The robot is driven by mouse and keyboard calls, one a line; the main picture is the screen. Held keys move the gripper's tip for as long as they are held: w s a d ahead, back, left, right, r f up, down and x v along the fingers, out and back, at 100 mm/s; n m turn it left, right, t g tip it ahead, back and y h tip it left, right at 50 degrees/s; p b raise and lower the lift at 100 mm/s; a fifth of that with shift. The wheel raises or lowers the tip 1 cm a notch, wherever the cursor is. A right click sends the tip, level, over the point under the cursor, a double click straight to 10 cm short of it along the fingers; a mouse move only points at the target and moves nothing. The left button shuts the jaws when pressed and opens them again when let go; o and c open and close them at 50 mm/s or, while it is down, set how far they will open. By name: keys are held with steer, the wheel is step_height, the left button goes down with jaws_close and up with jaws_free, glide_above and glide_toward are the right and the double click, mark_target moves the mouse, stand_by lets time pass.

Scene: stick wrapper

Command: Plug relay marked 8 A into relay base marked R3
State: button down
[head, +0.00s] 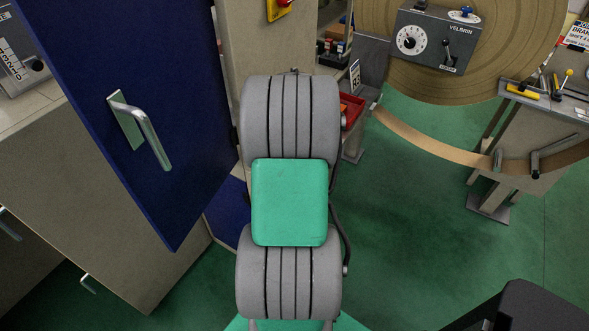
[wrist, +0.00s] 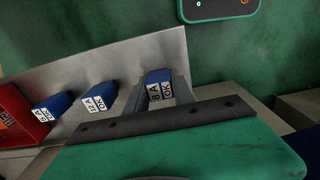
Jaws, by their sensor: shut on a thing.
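The relay marked 8 A (wrist: 158,88) is a small blue block with a white label reading "8 A OK", in the middle of the wrist view. My gripper (wrist: 161,98) is shut on it, with a grey finger on each side. Two similar blue relays stand to its left against a metal plate: one marked 12 A (wrist: 99,98) and another (wrist: 50,107) whose rating is hard to read. I cannot make out a relay base marked R3 in either view. In the head view my own arm hides the gripper and the held relay.
A red bin (wrist: 20,118) is at the left of the wrist view. The metal plate (wrist: 120,65) runs behind the relays. In the head view a blue cabinet door (head: 130,110) with a handle stands open on the left. Green floor (head: 410,240) is clear to the right.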

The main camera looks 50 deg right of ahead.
steer(key=shift+r, duration=0.3)
step_height(320, 180, up, 2)
steer(key=shift+d+r, duration=0.1)
steer(key=shift+r, duration=0.05)
steer(key=s+a+r+b, duration=0.2)
steer(key=a+r, duration=0.8)
steer(key=a, duration=0.4)
steer(key=shift+r, duration=0.35)
steer(key=shift+s, duration=0.1)
